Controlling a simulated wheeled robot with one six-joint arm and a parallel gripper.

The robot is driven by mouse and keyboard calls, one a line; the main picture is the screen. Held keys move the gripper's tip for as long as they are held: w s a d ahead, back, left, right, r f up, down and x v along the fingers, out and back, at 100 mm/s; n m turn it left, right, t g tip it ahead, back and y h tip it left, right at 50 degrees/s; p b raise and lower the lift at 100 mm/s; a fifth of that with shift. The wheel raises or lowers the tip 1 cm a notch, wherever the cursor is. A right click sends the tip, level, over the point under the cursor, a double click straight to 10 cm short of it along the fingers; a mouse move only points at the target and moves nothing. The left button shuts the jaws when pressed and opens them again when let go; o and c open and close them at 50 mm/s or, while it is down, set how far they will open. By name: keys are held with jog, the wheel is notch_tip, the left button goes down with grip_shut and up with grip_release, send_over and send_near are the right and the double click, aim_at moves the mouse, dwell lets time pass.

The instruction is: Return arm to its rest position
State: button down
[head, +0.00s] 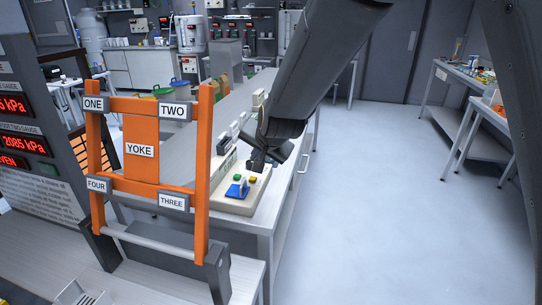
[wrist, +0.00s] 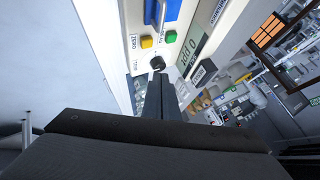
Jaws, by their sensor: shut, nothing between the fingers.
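My gripper (head: 257,162) is at the end of my dark arm, which reaches down from the top of the head view. It hangs just above and beside a cream control box (head: 240,203) with a blue lever, a green button and a yellow button. In the wrist view my gripper (wrist: 161,80) shows with its two dark fingers together and nothing between them. The fingertips point toward a black knob (wrist: 157,62) on the panel; I cannot tell whether they touch it. The yellow button (wrist: 146,41) and green button (wrist: 172,39) lie just beyond.
An orange frame labelled YOKE (head: 140,151) stands left of my gripper, near the bench (head: 232,105). A panel with red kPa displays (head: 22,146) is at the far left. Open floor (head: 365,190) lies to the right, with side tables (head: 468,75) beyond it.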

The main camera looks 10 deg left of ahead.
jog(key=s+d+f+n+g+h, duration=0.15)
jog(key=s+d, duration=0.35)
jog(key=d, duration=0.5)
jog(key=s+d+f+g+h, duration=0.15)
jog(key=s+d, duration=0.25)
jog(key=d, duration=0.5)
jog(key=s+d+f+g+h, duration=0.15)
jog(key=s+d, duration=0.35)
jog(key=d, duration=0.5)
jog(key=s+d+f+n+g, duration=0.1)
jog(key=s+d+g, duration=0.1)
jog(key=s+d, duration=0.5)
jog(key=s, duration=0.2)
jog(key=shift+s+f, duration=0.2)
jog(key=shift+s, duration=0.15)
jog(key=shift+a, duration=0.1)
